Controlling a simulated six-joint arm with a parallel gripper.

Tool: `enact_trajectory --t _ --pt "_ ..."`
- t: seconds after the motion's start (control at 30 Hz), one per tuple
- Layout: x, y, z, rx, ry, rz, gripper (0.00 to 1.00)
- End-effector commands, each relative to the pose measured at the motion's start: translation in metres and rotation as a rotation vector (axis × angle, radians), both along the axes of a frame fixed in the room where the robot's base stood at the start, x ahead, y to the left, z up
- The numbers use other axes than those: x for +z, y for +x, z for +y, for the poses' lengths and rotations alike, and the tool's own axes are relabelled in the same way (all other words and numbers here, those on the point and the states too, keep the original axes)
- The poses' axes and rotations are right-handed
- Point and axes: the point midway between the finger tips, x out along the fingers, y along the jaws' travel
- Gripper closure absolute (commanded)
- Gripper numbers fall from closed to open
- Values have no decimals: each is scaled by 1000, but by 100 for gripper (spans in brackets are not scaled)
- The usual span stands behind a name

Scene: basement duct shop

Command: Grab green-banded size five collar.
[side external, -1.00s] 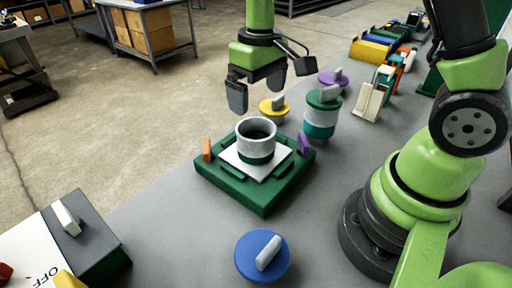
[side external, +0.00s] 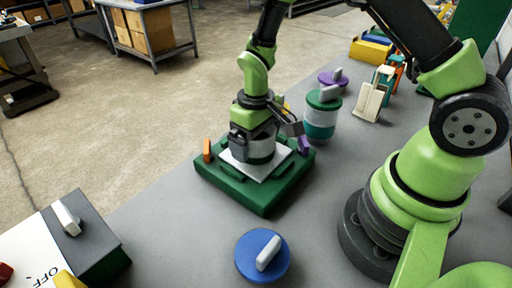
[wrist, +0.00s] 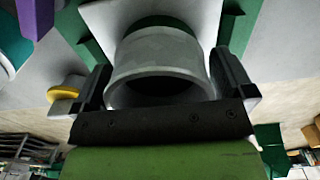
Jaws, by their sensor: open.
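The collar (side external: 262,155) is a grey ring with a green band at its lower end. It stands upright on the white plate of a green fixture (side external: 243,193). In the wrist view the collar (wrist: 160,60) fills the middle, its open rim facing me. My gripper (side external: 252,140) is down over the collar in the side view and hides much of it. In the wrist view my gripper (wrist: 165,90) is open, with one dark finger on each side of the collar. Narrow gaps seem to show between the fingers and the wall; contact is unclear.
An orange tab (side external: 207,150) and a purple tab (side external: 303,144) stand on the fixture. A teal and white cylinder with a green lid (side external: 322,112) stands close behind. A blue knobbed lid (side external: 262,256) lies in front. A switch box (side external: 85,240) is at lower left.

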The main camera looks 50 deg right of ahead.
Motion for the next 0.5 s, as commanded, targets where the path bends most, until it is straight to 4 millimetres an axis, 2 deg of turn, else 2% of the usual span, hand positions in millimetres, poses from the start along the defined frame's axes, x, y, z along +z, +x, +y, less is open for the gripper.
enact_trajectory --t 0.13,0.33,0.37,0.5 --pt "0 0 0 -1 0 -1 0" --pt "1 0 0 0 0 -1 46" --pt "1 0 0 0 0 -2 49" --pt "1 0 0 0 0 -2 49"
